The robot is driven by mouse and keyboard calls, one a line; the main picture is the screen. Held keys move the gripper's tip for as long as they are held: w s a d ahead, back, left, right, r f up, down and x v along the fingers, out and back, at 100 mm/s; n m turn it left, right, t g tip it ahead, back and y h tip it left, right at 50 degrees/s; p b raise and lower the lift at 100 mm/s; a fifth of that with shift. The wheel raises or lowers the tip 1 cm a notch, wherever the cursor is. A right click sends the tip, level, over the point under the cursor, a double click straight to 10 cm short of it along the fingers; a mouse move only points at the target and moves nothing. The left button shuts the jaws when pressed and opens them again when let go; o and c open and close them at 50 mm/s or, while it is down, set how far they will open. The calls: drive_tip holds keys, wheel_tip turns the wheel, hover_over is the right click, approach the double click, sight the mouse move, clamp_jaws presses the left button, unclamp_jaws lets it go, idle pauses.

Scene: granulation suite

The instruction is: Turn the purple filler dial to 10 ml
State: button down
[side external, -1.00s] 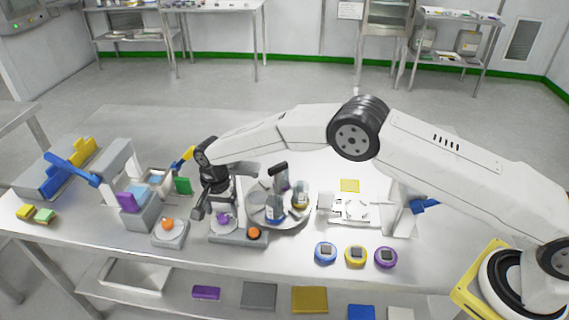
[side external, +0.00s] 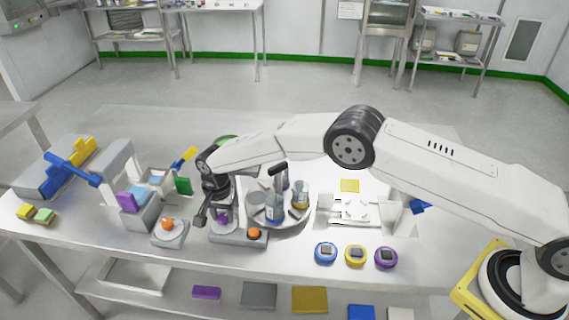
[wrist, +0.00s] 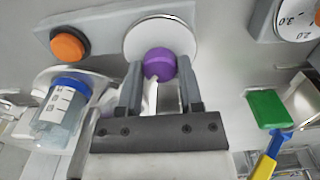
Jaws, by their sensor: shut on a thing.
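The purple filler dial (wrist: 159,63) is a round knob on a pale round plate (wrist: 150,28) in the wrist view. My gripper (wrist: 160,75) has one finger on each side of the knob and is shut on it. In the side external view my gripper (side external: 222,207) points down over the same grey base, with a bit of the purple dial (side external: 223,219) showing below it. I cannot read any scale marks or the set value on this plate.
An orange button (side external: 254,233) sits on the same base, right of the dial. A round tray (side external: 282,222) with bottles stands close by on the right. An orange-knobbed dial (side external: 168,224) stands to the left. A green block (wrist: 268,108) is near my gripper.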

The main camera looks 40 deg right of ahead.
drive_tip(key=shift+n, duration=0.4)
drive_tip(key=n, duration=0.7)
drive_tip(key=shift+n, duration=0.4)
drive_tip(key=n, duration=0.4)
drive_tip(key=shift+n, duration=0.3)
drive_tip(key=n, duration=0.4)
drive_tip(key=shift+n, duration=0.4)
drive_tip(key=shift+c, duration=1.2)
unclamp_jaws()
